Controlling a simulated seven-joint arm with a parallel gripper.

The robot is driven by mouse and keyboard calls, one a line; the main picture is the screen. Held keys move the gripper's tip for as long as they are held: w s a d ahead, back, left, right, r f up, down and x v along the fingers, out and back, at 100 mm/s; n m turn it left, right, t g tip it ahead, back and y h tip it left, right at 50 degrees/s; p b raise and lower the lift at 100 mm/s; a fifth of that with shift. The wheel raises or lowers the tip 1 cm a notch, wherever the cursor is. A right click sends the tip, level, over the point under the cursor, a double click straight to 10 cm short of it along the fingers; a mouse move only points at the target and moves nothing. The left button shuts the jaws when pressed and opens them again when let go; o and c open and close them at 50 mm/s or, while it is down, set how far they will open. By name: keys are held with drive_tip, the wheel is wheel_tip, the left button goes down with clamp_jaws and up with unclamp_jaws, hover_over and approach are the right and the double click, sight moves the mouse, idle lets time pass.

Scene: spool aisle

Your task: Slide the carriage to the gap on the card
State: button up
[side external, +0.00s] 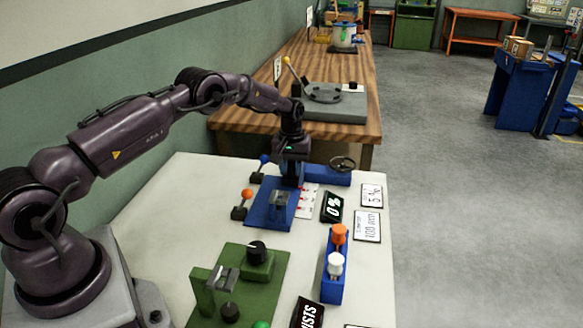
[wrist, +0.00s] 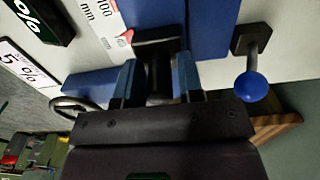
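The blue slide unit (wrist: 155,13) stands on the white bench and is partly hidden behind my gripper in the side external view. In the wrist view its black carriage grip (wrist: 158,46) lies between the fingertips of my gripper (wrist: 157,68). The fingers stand apart on either side of it; whether they press on it I cannot tell. A red pointer (wrist: 127,37) lies beside the grip on the white scale strip (wrist: 104,30), near a mark that looks like 40. A card reading 5 % (side external: 372,195) and a card reading 100 mm (side external: 367,226) lie to the right.
A blue-knobbed lever (side external: 264,160) and an orange-knobbed lever (side external: 246,195) stand left of the unit. A handwheel (side external: 343,163) sits at the back right.

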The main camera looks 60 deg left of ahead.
sight(290, 180)
clamp_jaws()
drive_tip(key=shift+s+d, duration=0.8)
drive_tip(key=shift+o, duration=1.7)
unclamp_jaws()
wheel_tip(290, 180, up, 13)
